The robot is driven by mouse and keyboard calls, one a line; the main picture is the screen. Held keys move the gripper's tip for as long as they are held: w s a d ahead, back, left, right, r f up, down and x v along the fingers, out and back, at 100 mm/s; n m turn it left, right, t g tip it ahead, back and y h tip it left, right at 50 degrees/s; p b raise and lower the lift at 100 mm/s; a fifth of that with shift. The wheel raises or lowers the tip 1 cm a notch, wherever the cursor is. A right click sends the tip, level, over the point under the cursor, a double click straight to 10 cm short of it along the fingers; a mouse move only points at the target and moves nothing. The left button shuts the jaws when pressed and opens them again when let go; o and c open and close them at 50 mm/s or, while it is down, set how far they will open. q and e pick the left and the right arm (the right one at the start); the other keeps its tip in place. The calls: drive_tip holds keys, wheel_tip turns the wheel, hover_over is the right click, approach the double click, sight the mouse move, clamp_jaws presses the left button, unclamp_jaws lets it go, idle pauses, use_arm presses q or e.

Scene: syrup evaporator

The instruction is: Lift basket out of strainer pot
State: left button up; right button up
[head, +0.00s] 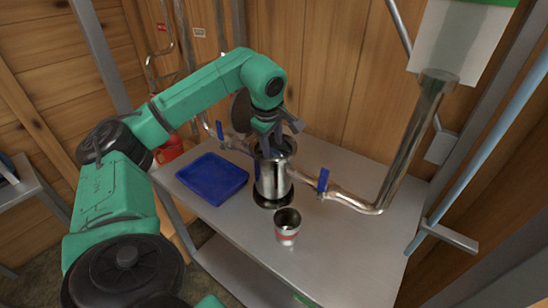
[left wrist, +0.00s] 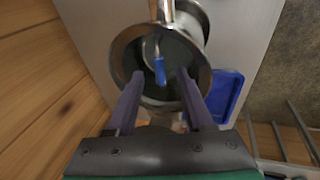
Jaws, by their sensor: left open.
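The metal strainer pot (head: 273,185) stands on the table, built into a pipe line. In the left wrist view its round rim (left wrist: 118,62) frames a dark interior. A curved wire with a blue grip (left wrist: 159,70), seemingly the basket's handle, shows over the mouth. The basket's body is hard to make out inside the dark pot. My left gripper (head: 268,142) points down at the pot's top. It is open; its two fingers (left wrist: 160,76) appear on either side of the blue grip, and I cannot tell whether they touch it. My right gripper is not in view.
A blue tray (head: 213,178) lies left of the pot, with bare space in it. A metal cup with a red band (head: 287,228) stands in front of the pot. Pipes with blue valve handles (head: 323,181) run to both sides. The table's right part is clear.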

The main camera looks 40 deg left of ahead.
sight(273, 150)
use_arm(q)
drive_tip(key=p+x, duration=0.1)
drive_tip(key=x, duration=0.2)
drive_tip(key=shift+w, duration=0.1)
drive_tip(key=shift+a+f, duration=0.1)
drive_tip(key=shift+f, duration=0.3)
clamp_jaws()
idle(0.9)
